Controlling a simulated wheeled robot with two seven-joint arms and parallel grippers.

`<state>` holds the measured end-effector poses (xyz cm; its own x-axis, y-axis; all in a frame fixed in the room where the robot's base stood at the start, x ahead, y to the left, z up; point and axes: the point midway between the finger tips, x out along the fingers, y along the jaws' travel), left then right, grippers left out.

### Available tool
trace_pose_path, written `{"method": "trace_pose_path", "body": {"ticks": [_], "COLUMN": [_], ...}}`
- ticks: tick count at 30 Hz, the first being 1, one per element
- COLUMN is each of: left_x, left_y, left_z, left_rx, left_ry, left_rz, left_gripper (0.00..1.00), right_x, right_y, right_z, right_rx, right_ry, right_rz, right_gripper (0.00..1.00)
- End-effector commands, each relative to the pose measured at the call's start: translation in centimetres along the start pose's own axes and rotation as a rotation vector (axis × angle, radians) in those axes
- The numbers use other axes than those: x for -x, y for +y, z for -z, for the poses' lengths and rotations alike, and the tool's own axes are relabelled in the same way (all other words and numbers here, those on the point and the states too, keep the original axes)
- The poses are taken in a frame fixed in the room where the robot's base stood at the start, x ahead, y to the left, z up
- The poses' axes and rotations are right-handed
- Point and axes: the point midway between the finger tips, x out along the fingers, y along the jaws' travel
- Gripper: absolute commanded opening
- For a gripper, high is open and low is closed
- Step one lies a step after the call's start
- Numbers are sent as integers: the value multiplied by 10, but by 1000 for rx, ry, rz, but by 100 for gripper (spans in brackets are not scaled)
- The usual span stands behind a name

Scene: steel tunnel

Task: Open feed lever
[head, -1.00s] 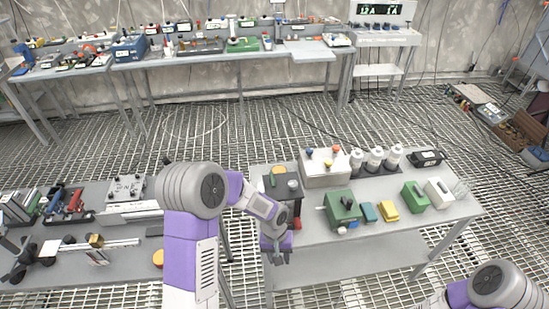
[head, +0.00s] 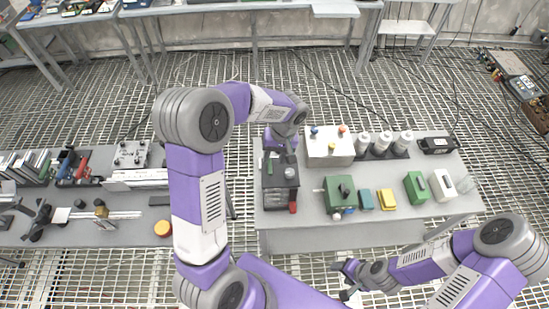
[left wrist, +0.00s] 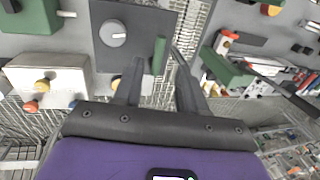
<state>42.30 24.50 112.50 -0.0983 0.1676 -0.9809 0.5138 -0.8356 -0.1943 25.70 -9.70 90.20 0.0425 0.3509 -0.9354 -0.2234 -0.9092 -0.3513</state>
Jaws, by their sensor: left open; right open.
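A dark box (head: 275,193) stands at the left end of the right-hand bench, with a green upright handle (head: 267,166), a grey round knob (head: 290,173) and a red part (head: 293,207). I take the green handle to be the feed lever; no label is readable. My left gripper (head: 277,140) is over the box's far side, pointing down. In the left wrist view its open fingers (left wrist: 157,66) straddle the green handle (left wrist: 160,56) in the picture; I cannot tell whether they touch it. The grey knob (left wrist: 113,33) is beside it. My right gripper (head: 347,279) is open and empty, low in front of the bench.
A white box with coloured knobs (head: 330,150) stands right of the dark box. White bottles (head: 383,145), a green box (head: 340,194) and smaller blocks stand further right. Another bench (head: 85,226) with tools is at the left. Grated floor lies between.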

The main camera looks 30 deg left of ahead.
Motion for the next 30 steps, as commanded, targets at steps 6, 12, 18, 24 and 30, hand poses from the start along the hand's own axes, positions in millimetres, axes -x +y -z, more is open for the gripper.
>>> {"method": "trace_pose_path", "body": {"ticks": [6, 12, 18, 24, 30], "left_x": [-36, -52, -54, -54, -53], "left_y": [0, 0, 0, 0, 0], "left_z": [-1, 0, 0, 0, 0], "left_rx": [-2, 0, -1, -1, -1], "left_ry": [-3, -1, 0, 0, 0], "left_rz": [2, 0, 0, 0, -1], "left_gripper": [41, 41, 41, 22, 0], "right_x": [2, 3, 3, 3, 3], "right_y": [-1, -1, -1, -1, -1], "right_z": [1, 1, 1, 1, 1], "right_rx": [0, 0, 0, 0, 0], "right_ry": [2, 2, 2, 2, 2], "right_rz": [0, 0, 0, 0, 0], "right_gripper": [57, 57, 57, 57, 57]}}
